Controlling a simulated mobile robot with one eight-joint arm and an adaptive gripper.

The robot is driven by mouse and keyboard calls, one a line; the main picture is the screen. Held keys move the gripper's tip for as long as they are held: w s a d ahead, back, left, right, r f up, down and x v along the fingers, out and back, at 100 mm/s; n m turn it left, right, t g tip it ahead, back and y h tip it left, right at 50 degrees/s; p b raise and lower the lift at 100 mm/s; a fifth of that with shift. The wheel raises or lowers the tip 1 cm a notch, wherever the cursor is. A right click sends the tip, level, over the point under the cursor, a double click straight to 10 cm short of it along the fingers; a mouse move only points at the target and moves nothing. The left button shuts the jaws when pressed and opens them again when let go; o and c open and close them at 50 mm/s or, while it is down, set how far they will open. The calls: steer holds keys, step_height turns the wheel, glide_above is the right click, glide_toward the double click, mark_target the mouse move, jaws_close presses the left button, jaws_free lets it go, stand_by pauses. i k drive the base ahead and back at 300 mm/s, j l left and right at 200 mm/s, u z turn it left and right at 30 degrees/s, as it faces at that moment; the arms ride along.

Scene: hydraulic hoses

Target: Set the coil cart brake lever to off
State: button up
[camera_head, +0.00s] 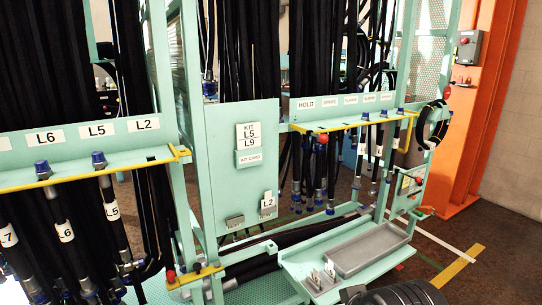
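I cannot pick out the coil cart or its brake lever with certainty. A black ribbed round thing (405,293) shows at the bottom edge, cut off by the frame; I cannot tell whether it is a hose coil or a wheel. A small red knob (171,276) sits beside a yellow strip at the foot of the green rack. Another red knob (323,138) is on the yellow edge of the right-hand shelf. My gripper is not in view.
Green racks hold hanging black hoses on labelled shelves (75,150). A green panel (243,190) carries KIT L5 L9 labels. A ledge with a grey tray (368,248) juts out low in front. An orange column (490,110) stands right. Bare floor (490,270) lies at lower right.

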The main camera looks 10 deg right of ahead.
mark_target(418, 180)
steer(key=z, duration=1.25)
